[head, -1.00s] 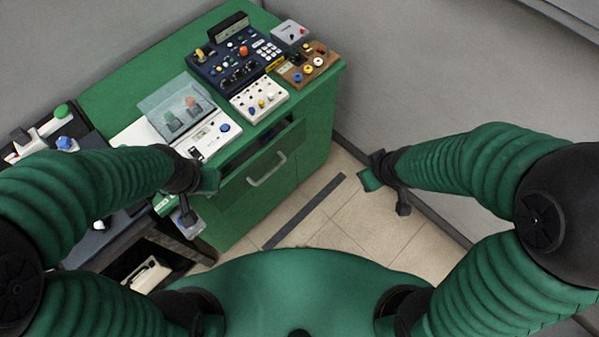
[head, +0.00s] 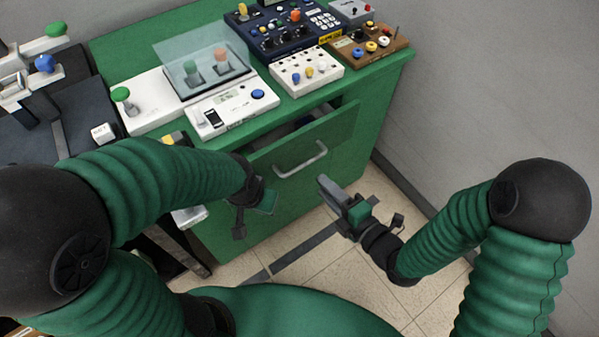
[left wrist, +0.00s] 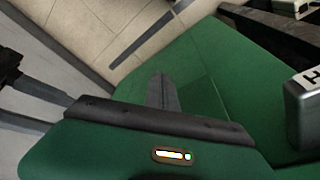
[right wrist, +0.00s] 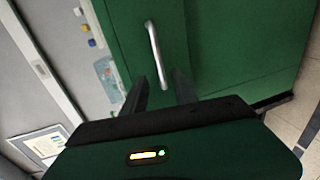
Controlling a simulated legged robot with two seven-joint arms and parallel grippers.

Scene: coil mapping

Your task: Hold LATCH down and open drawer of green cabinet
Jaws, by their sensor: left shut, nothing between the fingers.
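The green cabinet's drawer (head: 325,133) has a dark gap along its top edge, and its silver handle (head: 302,159) is on its front. The handle also shows in the right wrist view (right wrist: 154,50). My right gripper (head: 328,188) is open and empty, just in front of and below the handle; in its wrist view the handle's lower end lines up between the fingers (right wrist: 160,88). My left gripper (left wrist: 163,90) is shut and empty, left of the drawer handle. A grey block ending in the letter H (left wrist: 303,110), perhaps the LATCH, stands to its right in the left wrist view, apart from the fingers.
Button and knob panels (head: 285,40) cover the cabinet top, with a clear cover (head: 200,50) over two knobs. A dark bench (head: 40,145) stands at left. The tiled floor (head: 330,265) before the cabinet is open; a wall is at right.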

